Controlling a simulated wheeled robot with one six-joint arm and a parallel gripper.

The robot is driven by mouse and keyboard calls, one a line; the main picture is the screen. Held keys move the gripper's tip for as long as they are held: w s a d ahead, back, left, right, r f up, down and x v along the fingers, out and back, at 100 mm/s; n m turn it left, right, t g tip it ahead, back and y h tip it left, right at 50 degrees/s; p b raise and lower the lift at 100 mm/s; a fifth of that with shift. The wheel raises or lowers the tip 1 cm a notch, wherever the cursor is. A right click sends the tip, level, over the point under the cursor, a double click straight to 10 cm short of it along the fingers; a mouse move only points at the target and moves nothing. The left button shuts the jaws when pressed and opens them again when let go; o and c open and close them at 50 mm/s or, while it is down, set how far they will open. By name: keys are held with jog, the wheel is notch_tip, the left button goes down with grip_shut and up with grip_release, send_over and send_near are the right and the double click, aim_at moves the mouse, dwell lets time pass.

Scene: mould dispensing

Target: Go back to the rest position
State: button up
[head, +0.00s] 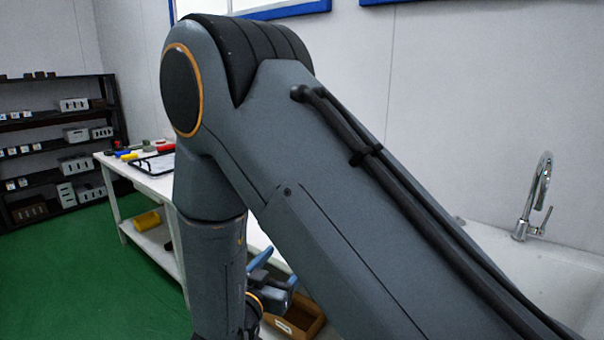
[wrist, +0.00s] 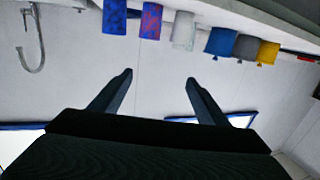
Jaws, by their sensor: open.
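My gripper (wrist: 156,80) shows in the wrist view with its two dark fingers spread apart and nothing between them. Pale wall lies beyond the fingertips. In the head view my grey arm fills the middle of the picture, bent at an elbow near the top.
A white bench (head: 160,188) with a tray stands left of my arm. A sink with a chrome faucet (head: 533,200) is at right. Dark shelves (head: 112,105) stand far left. A brown box (head: 305,318) sits low behind my arm. Green floor (head: 70,280) is clear.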

jog(key=w+d+f+n+g+y+b, duration=0.2)
jog(key=w+d+f+g+y+b, duration=0.25)
jog(key=d+f+g+y, duration=0.25)
jog(key=s+d+f+n+g+b, duration=0.1)
jog(key=s+d+g, duration=0.3)
jog(key=s+d, duration=0.4)
jog(key=s+d+f+n+g+b, duration=0.1)
jog(key=s+d+g+b, duration=0.3)
jog(key=s+d, duration=0.4)
jog(key=s+f+g, duration=0.1)
jog(key=s, duration=0.6)
jog(key=shift+d+f, duration=0.2)
jog(key=shift+d, duration=0.15)
